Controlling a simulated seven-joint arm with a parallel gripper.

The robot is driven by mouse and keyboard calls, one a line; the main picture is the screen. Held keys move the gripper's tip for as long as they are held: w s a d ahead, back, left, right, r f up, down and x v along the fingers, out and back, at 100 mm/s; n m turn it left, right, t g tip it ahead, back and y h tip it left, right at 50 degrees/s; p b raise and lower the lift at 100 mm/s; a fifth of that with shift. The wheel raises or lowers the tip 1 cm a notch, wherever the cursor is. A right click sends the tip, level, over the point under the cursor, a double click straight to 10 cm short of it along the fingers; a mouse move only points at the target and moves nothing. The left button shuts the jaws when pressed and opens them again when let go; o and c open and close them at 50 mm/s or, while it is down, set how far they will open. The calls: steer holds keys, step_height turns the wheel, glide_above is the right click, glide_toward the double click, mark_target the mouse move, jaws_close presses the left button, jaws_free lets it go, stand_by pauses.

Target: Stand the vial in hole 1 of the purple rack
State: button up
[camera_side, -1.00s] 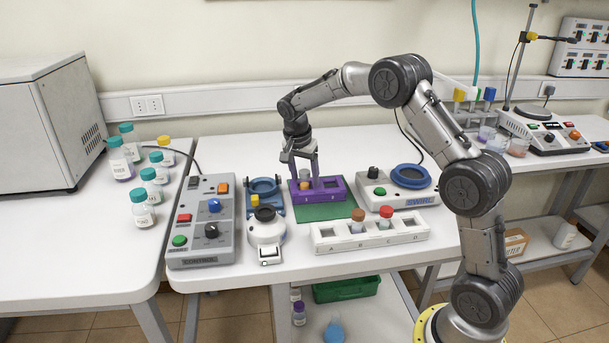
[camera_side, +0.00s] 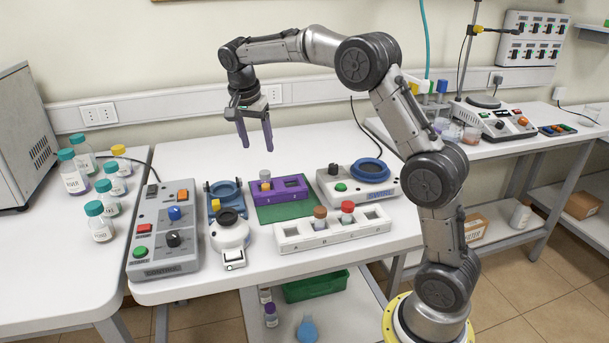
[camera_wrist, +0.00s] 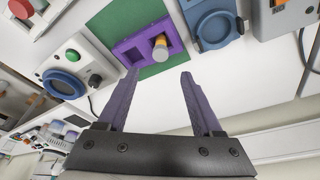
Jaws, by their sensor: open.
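The purple rack (camera_side: 288,190) lies on a green mat (camera_side: 277,211) in the side view; the rack also shows in the wrist view (camera_wrist: 131,49). The vial (camera_side: 266,184), amber with a grey cap, stands upright in the rack's left hole in the side view. In the wrist view the vial (camera_wrist: 160,48) is at the rack's right end. The other hole is empty. The hole labels are too small to read surely. My gripper (camera_side: 257,144) is open and empty, raised well above and slightly left of the rack; its two purple fingers also show in the wrist view (camera_wrist: 158,74).
A white rack (camera_side: 290,238) with brown-capped and red-capped vials stands in front. A swirl device (camera_side: 340,187) is at the right. A blue holder (camera_side: 222,187), a white round device (camera_side: 231,238) and a control box (camera_side: 163,240) are at the left. The table behind the rack is clear.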

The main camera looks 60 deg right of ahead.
steer(key=s+a+r+n+t, duration=0.1)
steer(key=s+a+r+n, duration=0.15)
steer(key=s, duration=0.35)
steer(key=s+a+r+n+t+y, duration=0.1)
steer(key=s+a+r+n, duration=0.15)
steer(key=s+a, duration=0.2)
steer(key=s+a+r+n+t, duration=0.1)
steer(key=s+a+n, duration=0.25)
steer(key=s, duration=0.25)
steer(key=s+a+f+n+t+y, duration=0.1)
steer(key=s+a+f+n, duration=0.1)
steer(key=s, duration=0.5)
steer(key=s+a+f+n+t+y, duration=0.1)
steer(key=s+f+n, duration=0.3)
steer(key=s, duration=0.4)
steer(key=shift+a+f+n, duration=0.2)
steer(key=shift+a+n, duration=0.55)
